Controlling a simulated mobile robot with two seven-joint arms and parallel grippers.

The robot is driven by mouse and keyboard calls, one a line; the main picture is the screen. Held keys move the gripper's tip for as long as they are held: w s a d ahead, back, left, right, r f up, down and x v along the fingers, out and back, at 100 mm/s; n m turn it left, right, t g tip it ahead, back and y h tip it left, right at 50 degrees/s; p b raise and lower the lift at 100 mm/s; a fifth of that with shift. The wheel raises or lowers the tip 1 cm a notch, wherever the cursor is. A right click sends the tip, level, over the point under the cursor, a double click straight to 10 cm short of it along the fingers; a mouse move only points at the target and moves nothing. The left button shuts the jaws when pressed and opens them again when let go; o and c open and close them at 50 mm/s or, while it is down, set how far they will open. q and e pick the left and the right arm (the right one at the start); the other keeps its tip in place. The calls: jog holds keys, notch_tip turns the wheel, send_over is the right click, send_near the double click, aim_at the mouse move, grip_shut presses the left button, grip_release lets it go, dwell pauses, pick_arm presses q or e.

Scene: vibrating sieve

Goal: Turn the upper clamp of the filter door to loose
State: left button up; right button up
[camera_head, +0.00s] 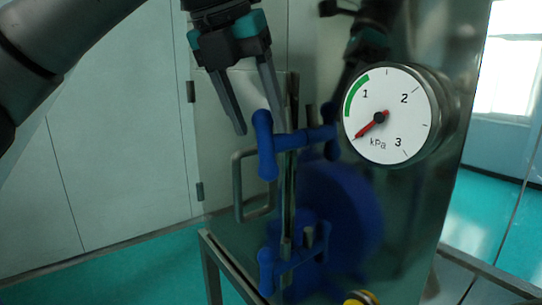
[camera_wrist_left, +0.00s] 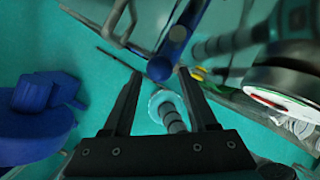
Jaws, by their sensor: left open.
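The upper clamp (camera_head: 266,158) of the filter door is blue, with an upright grip at its left end and a crossbar reaching right to the metal housing. My left gripper (camera_head: 260,131) comes down from above, open, with its fingertips at the top of that grip. In the left wrist view, my left gripper (camera_wrist_left: 158,78) is open, and the blue grip (camera_wrist_left: 163,66) shows at the gap between its fingertips. I cannot tell whether they touch. The filter door (camera_head: 221,135) stands left of the clamp and looks closed. My right gripper is not in view.
A blue lower clamp (camera_head: 266,272) sits beneath the upper one. A metal door handle (camera_head: 238,190) stands out just left of them. A round pressure gauge (camera_head: 389,115) juts from the housing at right. Free room lies left, before the pale wall panels (camera_head: 110,130).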

aim_at(270, 154)
pick_arm(q)
jog(key=x, duration=0.7)
jog(key=shift+r, duration=0.1)
grip_shut()
dwell(0.4)
